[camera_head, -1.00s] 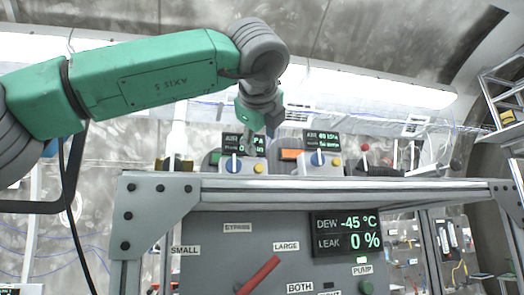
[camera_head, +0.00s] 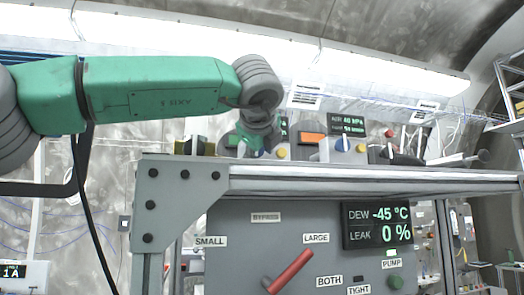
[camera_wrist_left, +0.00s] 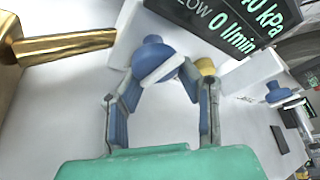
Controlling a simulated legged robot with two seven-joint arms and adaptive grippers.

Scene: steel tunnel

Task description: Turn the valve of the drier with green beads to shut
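My left gripper (camera_head: 252,152) is at this unit. In the wrist view its fingers (camera_wrist_left: 158,84) are open, one to each side of the knob; contact is unclear. My right gripper is not in view.
A similar unit with an orange window (camera_head: 312,138) and blue knob (camera_head: 341,145) stands to the right. A brass part (camera_wrist_left: 62,46) juts in from the left. Below are a panel with a red lever (camera_head: 288,271) and a display (camera_head: 376,226) reading -45 °C, 0 %.

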